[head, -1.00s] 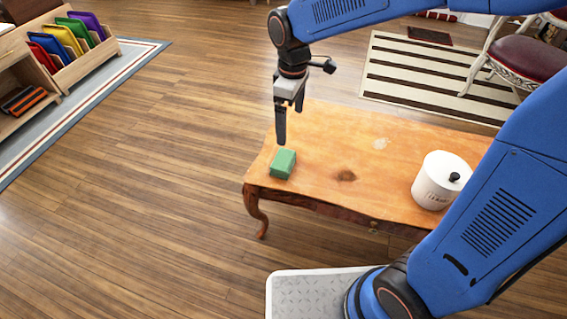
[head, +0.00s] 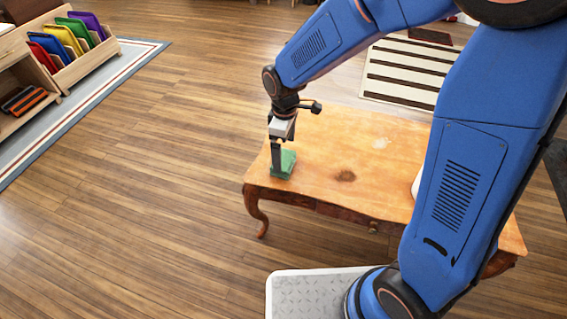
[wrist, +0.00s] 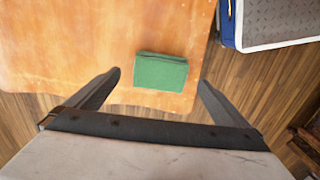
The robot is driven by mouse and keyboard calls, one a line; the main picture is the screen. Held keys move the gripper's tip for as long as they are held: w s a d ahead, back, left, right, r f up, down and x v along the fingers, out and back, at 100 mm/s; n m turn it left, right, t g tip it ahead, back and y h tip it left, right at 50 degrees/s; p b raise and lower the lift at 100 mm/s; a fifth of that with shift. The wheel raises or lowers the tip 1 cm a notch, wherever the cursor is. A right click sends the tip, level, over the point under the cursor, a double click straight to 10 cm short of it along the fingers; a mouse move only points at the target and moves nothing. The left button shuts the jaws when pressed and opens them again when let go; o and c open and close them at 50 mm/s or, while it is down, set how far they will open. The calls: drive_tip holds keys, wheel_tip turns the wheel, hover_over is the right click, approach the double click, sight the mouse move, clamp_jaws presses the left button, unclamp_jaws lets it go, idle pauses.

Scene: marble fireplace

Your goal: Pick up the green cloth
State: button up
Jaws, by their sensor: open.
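The green cloth (head: 288,161) is a small folded block on the left end of the wooden table (head: 346,152). In the wrist view the cloth (wrist: 161,71) lies flat near the table's edge, just ahead of the fingertips and between their lines. My gripper (head: 277,168) points down at the cloth and covers part of it in the head view. In the wrist view my gripper (wrist: 160,80) is open, with one finger on each side and nothing held. I cannot tell how high the fingertips are above the tabletop.
A white canister (head: 416,184) on the table is mostly hidden behind my arm. The tabletop around the cloth is clear. A striped rug (head: 405,75) lies behind the table, and a shelf with coloured trays (head: 68,40) stands far left.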

sight(283, 159)
drive_tip(key=shift+a+f, duration=0.1)
drive_tip(key=shift+f, duration=2.7)
drive_tip(key=shift+c, duration=0.3)
drive_tip(key=c, duration=1.2)
drive_tip(key=shift+o, duration=0.2)
drive_tip(key=shift+r, duration=0.15)
wheel_tip(283, 159, up, 10)
drive_tip(key=shift+f, duration=0.1)
